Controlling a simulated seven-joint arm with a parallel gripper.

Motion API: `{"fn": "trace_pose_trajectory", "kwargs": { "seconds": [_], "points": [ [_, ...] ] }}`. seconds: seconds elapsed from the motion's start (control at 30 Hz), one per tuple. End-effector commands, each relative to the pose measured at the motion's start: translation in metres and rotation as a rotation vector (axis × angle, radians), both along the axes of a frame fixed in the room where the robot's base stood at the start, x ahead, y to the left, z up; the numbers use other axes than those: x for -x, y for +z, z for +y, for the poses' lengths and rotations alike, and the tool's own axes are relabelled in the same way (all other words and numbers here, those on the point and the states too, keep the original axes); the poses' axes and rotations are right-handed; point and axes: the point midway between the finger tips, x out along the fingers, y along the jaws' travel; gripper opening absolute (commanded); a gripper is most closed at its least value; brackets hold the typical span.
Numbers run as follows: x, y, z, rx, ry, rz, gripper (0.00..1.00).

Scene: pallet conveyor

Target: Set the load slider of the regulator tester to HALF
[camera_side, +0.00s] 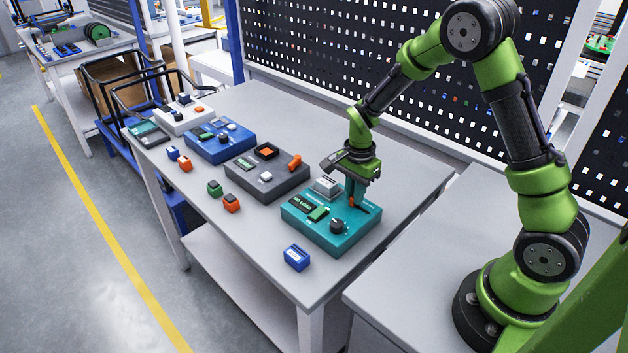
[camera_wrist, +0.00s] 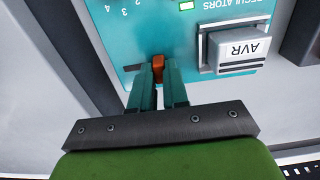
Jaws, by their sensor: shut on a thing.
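The regulator tester is a teal box (camera_side: 330,240) at the near right of the table, and its teal top also fills much of the wrist view (camera_wrist: 100,55). It carries a dark knob, a green button, a small display and a grey AVR block (camera_side: 327,186), which is labelled in the wrist view (camera_wrist: 240,48). My gripper (camera_side: 353,200) points down at the tester's far right part. In the wrist view its two teal fingers (camera_wrist: 158,75) are shut on a small orange slider handle (camera_wrist: 158,66). The slider's track is mostly hidden, and I cannot read its setting.
A dark grey box (camera_side: 268,185), a blue box (camera_side: 220,148) and a white box (camera_side: 184,120) stand in a row to the left. Several small coloured blocks lie along the front, including a blue one (camera_side: 297,257) near the tester. The table's right end is clear.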

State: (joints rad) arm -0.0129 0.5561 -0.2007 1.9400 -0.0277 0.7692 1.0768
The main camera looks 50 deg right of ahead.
Motion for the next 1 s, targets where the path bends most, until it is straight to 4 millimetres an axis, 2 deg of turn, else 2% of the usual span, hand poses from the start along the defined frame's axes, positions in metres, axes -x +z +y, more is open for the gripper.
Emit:
{"fn": "trace_pose_trajectory", "kwargs": {
  "seconds": [0.13,0.37,0.4,0.57,0.87,1.0],
  "points": [
    [0.015,0.001,0.000,0.000,-0.001,0.000,0.00],
    [0.016,0.001,0.000,0.000,-0.001,-0.002,0.00],
    [0.016,0.001,0.000,0.000,-0.001,-0.002,0.16],
    [0.016,0.001,0.000,0.000,0.000,-0.001,0.40],
    [0.016,0.001,0.000,0.000,0.000,-0.001,0.40],
    [0.015,0.013,0.000,0.000,0.001,-0.003,0.40]
  ]
}}
